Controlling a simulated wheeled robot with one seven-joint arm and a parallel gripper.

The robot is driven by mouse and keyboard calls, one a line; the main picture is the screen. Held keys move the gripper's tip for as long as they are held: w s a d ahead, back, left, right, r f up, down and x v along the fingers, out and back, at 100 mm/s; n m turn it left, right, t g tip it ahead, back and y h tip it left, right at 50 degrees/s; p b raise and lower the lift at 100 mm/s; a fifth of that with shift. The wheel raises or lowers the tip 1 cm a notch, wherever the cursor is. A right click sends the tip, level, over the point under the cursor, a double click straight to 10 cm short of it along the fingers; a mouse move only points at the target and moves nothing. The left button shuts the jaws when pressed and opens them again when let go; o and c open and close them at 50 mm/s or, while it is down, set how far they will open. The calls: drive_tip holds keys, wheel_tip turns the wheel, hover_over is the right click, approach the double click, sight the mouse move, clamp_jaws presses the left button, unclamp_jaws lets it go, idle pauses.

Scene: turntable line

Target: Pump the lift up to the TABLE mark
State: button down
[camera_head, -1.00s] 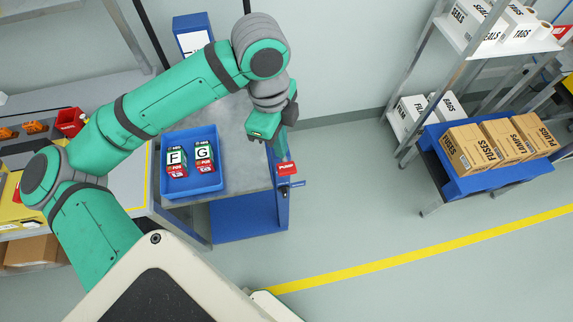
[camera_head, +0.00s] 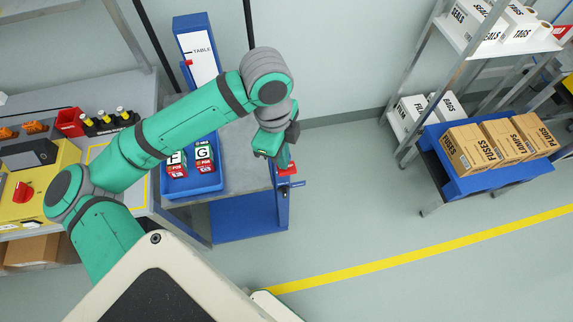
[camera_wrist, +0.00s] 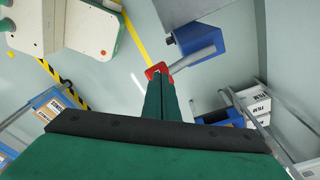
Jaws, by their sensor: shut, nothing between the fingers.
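The lift (camera_head: 250,215) is a blue cabinet with a grey top. A blue tray on it (camera_head: 205,188) holds two boxes marked F (camera_head: 176,164) and G (camera_head: 204,155). Behind it stands a blue post with a white scale (camera_head: 202,62). Its red pointer (camera_head: 187,62) sits a little below the TABLE line. The red pump pad (camera_head: 288,170) sticks out at the lift's right side, on a grey lever in the wrist view (camera_wrist: 195,58). My gripper (camera_head: 287,162) is shut and empty, its fingertips right at the pad; I cannot tell whether they touch.
A yellow machine with a red knob (camera_head: 22,191) is on the bench at left, beside a red bin (camera_head: 69,122). A rack at right holds white boxes and a blue shelf (camera_head: 470,183) with cartons. The floor between lift and rack is clear.

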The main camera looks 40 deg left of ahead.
drive_tip(key=shift+f, duration=2.2)
drive_tip(key=shift+a, duration=0.1)
drive_tip(key=a, duration=0.2)
drive_tip(key=s+r, duration=0.1)
drive_tip(key=shift+a, duration=0.4)
wheel_tip(320, 180, up, 11)
drive_tip(key=a, duration=0.1)
drive_tip(key=shift+f, duration=0.1)
